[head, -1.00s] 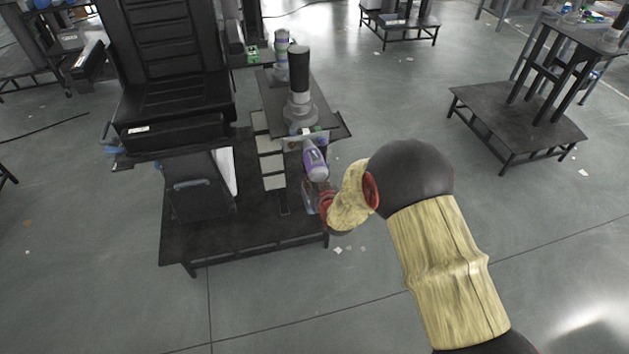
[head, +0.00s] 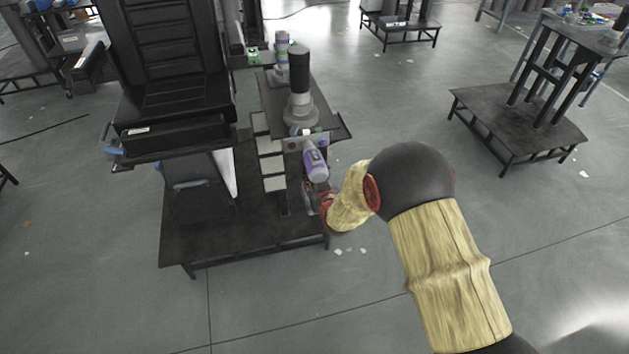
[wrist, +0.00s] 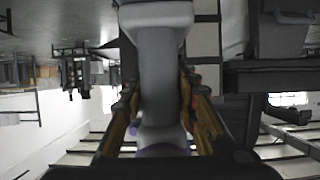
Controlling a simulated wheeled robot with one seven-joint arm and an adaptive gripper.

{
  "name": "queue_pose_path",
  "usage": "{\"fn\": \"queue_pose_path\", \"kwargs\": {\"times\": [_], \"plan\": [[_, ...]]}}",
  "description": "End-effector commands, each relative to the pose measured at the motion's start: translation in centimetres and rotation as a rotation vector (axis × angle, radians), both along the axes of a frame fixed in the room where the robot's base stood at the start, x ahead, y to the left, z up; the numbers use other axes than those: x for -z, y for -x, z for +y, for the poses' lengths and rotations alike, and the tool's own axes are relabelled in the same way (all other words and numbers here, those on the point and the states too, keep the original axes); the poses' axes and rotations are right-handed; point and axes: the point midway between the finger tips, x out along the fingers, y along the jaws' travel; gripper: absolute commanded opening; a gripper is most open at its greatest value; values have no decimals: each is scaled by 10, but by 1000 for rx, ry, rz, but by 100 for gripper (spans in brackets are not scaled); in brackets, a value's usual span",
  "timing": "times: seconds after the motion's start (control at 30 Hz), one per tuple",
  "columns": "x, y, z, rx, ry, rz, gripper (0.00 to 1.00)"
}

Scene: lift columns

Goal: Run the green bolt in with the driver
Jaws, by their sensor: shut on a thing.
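The driver (head: 316,164) is a purple and grey power tool, tilted, just in front of the column's upper plate. My gripper (head: 314,194) is below it, mostly hidden by my wrist in the head view. In the wrist view, the fingers of my gripper (wrist: 158,115) are shut on the grey grip of the driver (wrist: 158,65), with purple parts at its lower end. A small green spot (head: 318,129), perhaps the green bolt, shows at the plate's front edge just above the driver. Contact between driver and bolt cannot be made out.
A lift column with a dark plate (head: 338,124) carries a black-topped cylinder (head: 299,75). A black cabinet (head: 165,60) stands left on the same low platform (head: 225,232). Another low stand (head: 520,118) is at right. Open floor lies between them.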

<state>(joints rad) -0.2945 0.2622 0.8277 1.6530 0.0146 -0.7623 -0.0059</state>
Motion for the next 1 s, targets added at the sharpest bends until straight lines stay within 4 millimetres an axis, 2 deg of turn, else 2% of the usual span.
{"fn": "queue_pose_path", "kwargs": {"times": [0.03,1.0], "plan": [[-7,-3,1,0,-4,-13,0],[-4,42,-12,0,-2,-8,0]]}}
